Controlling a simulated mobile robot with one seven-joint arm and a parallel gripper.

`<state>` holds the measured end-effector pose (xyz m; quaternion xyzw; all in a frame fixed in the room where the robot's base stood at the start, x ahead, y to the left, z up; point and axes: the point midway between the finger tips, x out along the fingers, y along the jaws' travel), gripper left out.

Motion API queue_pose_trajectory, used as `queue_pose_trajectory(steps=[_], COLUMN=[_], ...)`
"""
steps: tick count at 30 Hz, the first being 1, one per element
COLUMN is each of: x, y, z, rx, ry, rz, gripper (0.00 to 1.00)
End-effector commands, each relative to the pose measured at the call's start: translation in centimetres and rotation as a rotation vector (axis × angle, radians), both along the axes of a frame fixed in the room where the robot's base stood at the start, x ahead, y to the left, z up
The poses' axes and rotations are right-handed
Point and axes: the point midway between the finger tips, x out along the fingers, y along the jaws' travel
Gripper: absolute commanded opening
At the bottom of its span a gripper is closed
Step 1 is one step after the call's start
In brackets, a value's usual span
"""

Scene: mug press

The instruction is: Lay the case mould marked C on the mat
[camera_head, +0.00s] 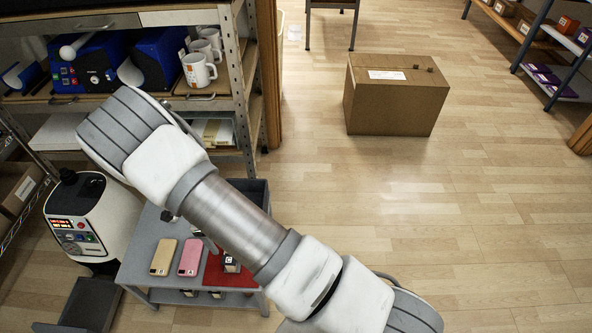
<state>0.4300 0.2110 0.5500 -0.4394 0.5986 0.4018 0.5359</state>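A small dark block with a white label reading C (231,265) shows at the red mat (213,273) on the small grey table (141,252). My arm covers part of the mat, and I cannot tell whether the block rests on it or is held just above it. My gripper is mostly hidden behind my arm. A small grey part just above and left of the block may belong to it, but its fingers cannot be made out.
A tan phone case (163,257) and a pink one (190,257) lie left of the mat. Several small blocks sit on the shelf below. A shelf with white mugs (198,70) and blue machines (94,62) stands behind. A cardboard box (395,98) stands on open floor.

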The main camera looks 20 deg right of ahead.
Motion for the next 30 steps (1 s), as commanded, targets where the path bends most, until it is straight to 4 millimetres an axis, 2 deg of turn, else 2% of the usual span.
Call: queue_pose_trajectory(steps=[6, 14, 21, 30], x=[1.5, 1.6, 0.1, -3.8], y=[-0.8, -3.4, -6.7, -11.3], z=[8.0, 17.8, 25.8, 34.0], rx=[0.093, 0.176, 0.203, 0.150], ry=[-0.017, -0.072, -0.152, -0.262], rz=[0.177, 0.450, 0.717, 1.059], gripper=[0.65, 0.65, 0.65, 0.65])
